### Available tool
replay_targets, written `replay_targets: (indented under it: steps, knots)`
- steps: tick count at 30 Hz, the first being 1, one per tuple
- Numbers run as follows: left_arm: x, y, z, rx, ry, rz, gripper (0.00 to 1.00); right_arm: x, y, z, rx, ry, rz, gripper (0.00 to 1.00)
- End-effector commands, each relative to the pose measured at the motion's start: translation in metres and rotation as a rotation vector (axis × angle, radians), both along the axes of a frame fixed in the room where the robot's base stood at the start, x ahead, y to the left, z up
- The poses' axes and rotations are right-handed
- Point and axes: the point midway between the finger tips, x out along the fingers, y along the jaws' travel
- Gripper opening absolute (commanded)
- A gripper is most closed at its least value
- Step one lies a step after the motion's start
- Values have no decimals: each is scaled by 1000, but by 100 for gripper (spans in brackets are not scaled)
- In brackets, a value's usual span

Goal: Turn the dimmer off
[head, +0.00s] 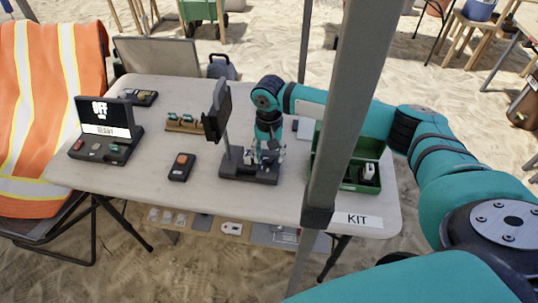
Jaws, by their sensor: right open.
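No part in view is labelled as a dimmer, so I cannot tell for certain which one it is. A black stand unit (237,165) with a flat base and an upright dark panel (217,110) stands near the table's front middle. My right gripper (268,156) points down at the right part of that base, with its jaws open. I cannot tell whether the fingers touch the base, and they hide part of it. A black box with an orange switch (181,166) lies left of the stand. My left gripper is not in view.
A black console (106,132) with a lit screen reading "OFF" stands at the table's left. A wooden rack (184,124) sits behind the switch box. A green box (361,187) stands right, partly behind a grey pole (345,110). The pale table (215,195) has clear front space.

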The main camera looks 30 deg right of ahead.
Motion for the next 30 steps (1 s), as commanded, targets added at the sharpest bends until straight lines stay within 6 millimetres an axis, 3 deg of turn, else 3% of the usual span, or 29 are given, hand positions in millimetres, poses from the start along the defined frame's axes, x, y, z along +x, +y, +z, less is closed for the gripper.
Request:
replay_targets:
  steps: [12, 24, 30]
  knots:
    - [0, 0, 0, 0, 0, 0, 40, 0, 0, -10, -1, -1, 0, 49]
    - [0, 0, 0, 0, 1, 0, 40, 0, 0, -10, -1, -1, 0, 0]
    - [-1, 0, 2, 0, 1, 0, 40, 0, 0, -9, 0, 0, 6, 0]
